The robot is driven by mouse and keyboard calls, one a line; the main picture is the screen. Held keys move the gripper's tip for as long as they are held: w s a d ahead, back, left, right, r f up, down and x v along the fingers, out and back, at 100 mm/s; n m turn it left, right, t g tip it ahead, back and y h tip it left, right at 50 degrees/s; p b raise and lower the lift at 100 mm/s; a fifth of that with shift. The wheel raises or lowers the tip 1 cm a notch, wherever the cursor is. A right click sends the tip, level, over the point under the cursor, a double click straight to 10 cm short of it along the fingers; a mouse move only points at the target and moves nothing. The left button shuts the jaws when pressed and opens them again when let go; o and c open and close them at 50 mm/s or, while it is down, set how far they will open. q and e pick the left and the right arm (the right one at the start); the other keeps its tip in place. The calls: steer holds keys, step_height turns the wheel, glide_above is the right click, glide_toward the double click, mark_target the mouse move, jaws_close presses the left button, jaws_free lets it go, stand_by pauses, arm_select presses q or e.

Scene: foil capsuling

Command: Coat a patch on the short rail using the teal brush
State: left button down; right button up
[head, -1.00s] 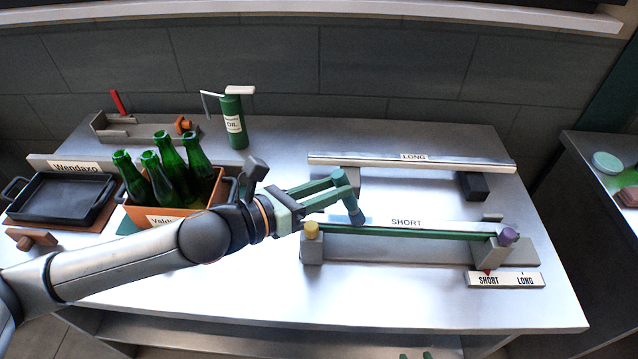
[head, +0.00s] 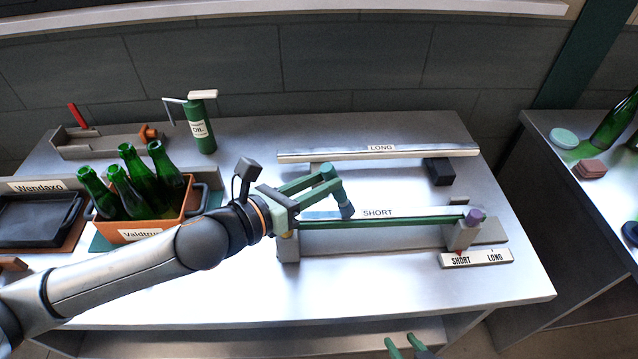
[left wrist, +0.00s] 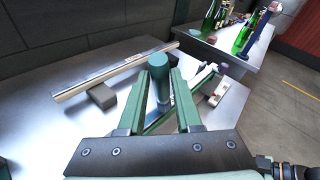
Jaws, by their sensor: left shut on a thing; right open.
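My left gripper (head: 333,184) is shut on the teal brush (head: 345,209), which points down, slightly tilted. In the left wrist view the brush (left wrist: 159,82) stands between the green fingers. The brush's lower end is at the left part of the short rail (head: 410,212), labelled SHORT, just left of the label. I cannot tell whether it touches. A bluish strip shows on the rail left of the brush. A green bar (head: 390,222) runs along the rail's front. My right gripper (head: 405,346) is open and empty at the bottom edge, partly cut off.
The long rail (head: 430,151) lies behind. A purple knob (head: 474,216) and a SHORT/LONG plate (head: 477,258) are at the right. An orange crate of green bottles (head: 150,222), an oil can (head: 201,125) and a black tray (head: 35,218) stand left. The front counter is clear.

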arm_select(q)
steer(key=shift+r, duration=2.55)
steer(key=shift+r, duration=1.45)
steer(key=shift+d, duration=0.1)
